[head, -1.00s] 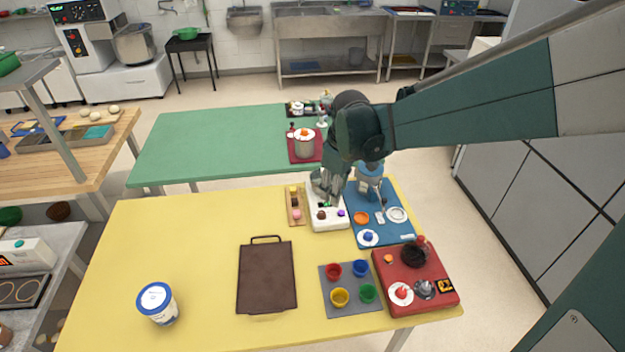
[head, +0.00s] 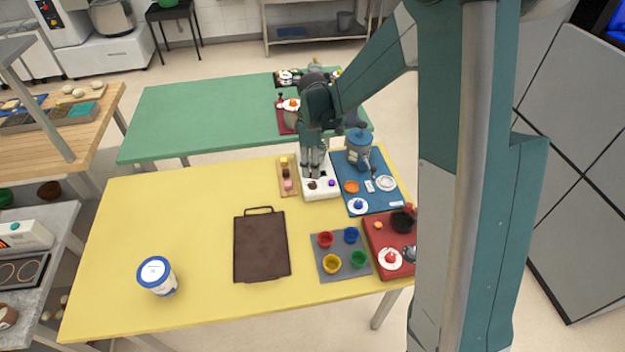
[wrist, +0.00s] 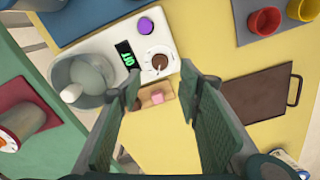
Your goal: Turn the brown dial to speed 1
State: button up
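The brown dial (wrist: 160,62) sits on a white ring with marks on the white mixer base (wrist: 168,35). Its pointer direction is too small to read surely. A black display with green characters (wrist: 127,56) and a purple knob (wrist: 145,25) are beside it. In the head view the dial (head: 312,185) is at the front of the white base (head: 322,191). My gripper (wrist: 160,82) is open and empty, its two fingers apart with the dial just beyond and between the tips. In the head view my gripper (head: 313,170) points down just above the dial; contact cannot be told.
A wooden board with small coloured pieces (head: 287,181) lies left of the mixer. A blue mat with dishes (head: 372,200) lies right. A dark tray (head: 262,245), a grey mat with coloured cups (head: 340,270) and a white-blue tub (head: 157,275) stand nearer on the yellow table (head: 190,230).

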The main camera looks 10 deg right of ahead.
aim_at(313, 183)
jog(key=shift+f, duration=0.2)
dwell(0.3)
jog(key=shift+f, duration=3.85)
jog(key=c, duration=0.9)
